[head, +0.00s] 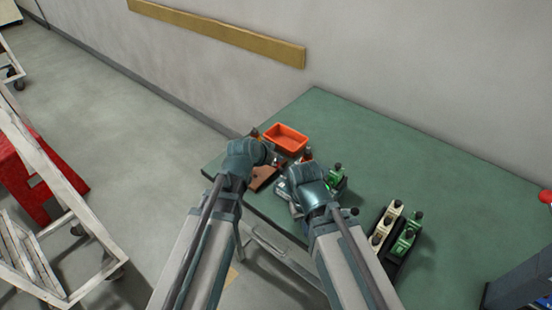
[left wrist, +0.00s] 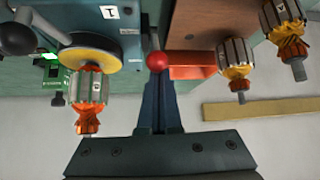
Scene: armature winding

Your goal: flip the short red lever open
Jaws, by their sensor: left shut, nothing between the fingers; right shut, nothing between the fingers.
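A red ball knob (left wrist: 156,61), seemingly the end of the short red lever, shows at the tips of my left gripper (left wrist: 157,82) in the left wrist view. The lever's stem is hidden behind the fingers, and I cannot tell whether they touch the knob. The left gripper is shut with nothing held; in the head view it (head: 273,157) is over the table's left part. The blue-grey winding machine (left wrist: 125,38) fills the upper middle of the wrist view, with a yellow disc (left wrist: 92,66) beside it. My right gripper (head: 287,197) is shut and empty, lower, its fingers mostly hidden by its wrist.
An orange bin (head: 287,137) stands at the back of the green table (head: 440,180). Armatures with orange windings (left wrist: 88,105) show in the wrist view. A black rack (head: 378,252) holds cream and green parts to the right. The table's right part is mostly clear.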

